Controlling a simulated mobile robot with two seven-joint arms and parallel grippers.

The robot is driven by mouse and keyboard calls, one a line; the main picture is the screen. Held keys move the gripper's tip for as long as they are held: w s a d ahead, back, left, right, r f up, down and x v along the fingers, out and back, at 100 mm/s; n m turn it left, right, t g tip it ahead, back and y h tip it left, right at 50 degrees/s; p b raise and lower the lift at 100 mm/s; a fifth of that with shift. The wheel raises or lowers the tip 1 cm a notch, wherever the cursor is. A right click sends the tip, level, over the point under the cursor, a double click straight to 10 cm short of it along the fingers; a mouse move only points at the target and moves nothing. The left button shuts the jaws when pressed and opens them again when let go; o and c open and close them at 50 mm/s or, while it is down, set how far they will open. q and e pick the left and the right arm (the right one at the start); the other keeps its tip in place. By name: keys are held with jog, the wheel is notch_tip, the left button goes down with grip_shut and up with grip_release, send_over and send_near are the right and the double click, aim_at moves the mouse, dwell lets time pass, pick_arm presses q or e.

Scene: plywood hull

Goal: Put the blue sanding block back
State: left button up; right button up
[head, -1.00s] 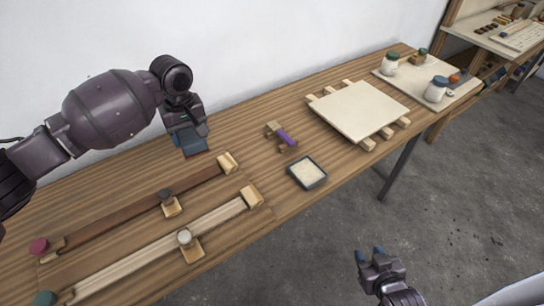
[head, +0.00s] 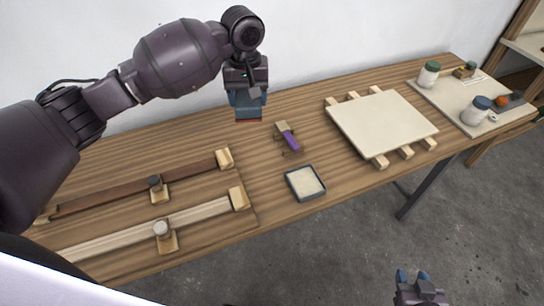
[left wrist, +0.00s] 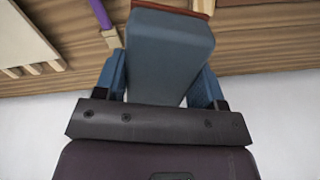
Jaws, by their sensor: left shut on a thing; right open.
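My left gripper (head: 247,100) is shut on the blue sanding block (left wrist: 168,55), seen large between the fingers in the left wrist view. The block has a reddish-brown face, which points down in the head view, where the block (head: 248,113) hangs above the back of the workbench (head: 190,138), left of a purple-topped piece. Much of the block is hidden by the fingers in the head view. My right gripper (head: 420,285) is open and empty, beyond the bench's front edge, over the floor.
A purple bar on wooden supports (head: 291,142) and a dark tray with a pale filling (head: 305,182) stand mid-bench. Long strips with clamps (head: 157,190) lie left. A pale panel on battens (head: 382,123) and a board with jars (head: 450,98) lie right.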

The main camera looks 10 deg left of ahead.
pick_arm(q)
jog(key=shift+w+d+r, duration=0.1)
jog(key=shift+d+r, duration=0.05)
jog(key=shift+d, duration=0.35)
jog(key=shift+a+f+m, duration=0.1)
jog(key=shift+f+m, duration=0.2)
jog(key=shift+m, duration=0.1)
jog(key=b, duration=0.1)
send_over(255, 160)
notch_tip(255, 160, down, 14)
jog(key=shift+f, duration=0.2)
jog(key=shift+f+b, duration=0.4)
jog(key=shift+f, duration=2.15)
pick_arm(e)
jog(key=shift+w+d+f, duration=0.1)
jog(key=shift+d+f, duration=0.1)
jog(key=shift+f, duration=0.3)
jog(key=shift+d+f, duration=0.2)
jog(key=shift+f, duration=0.3)
pick_arm(q)
jog(key=o, duration=0.9)
jog(key=shift+f, duration=0.1)
pick_arm(e)
jog(key=shift+s+f, duration=0.2)
jog(key=shift+s, duration=0.05)
jog(key=shift+s, duration=0.1)
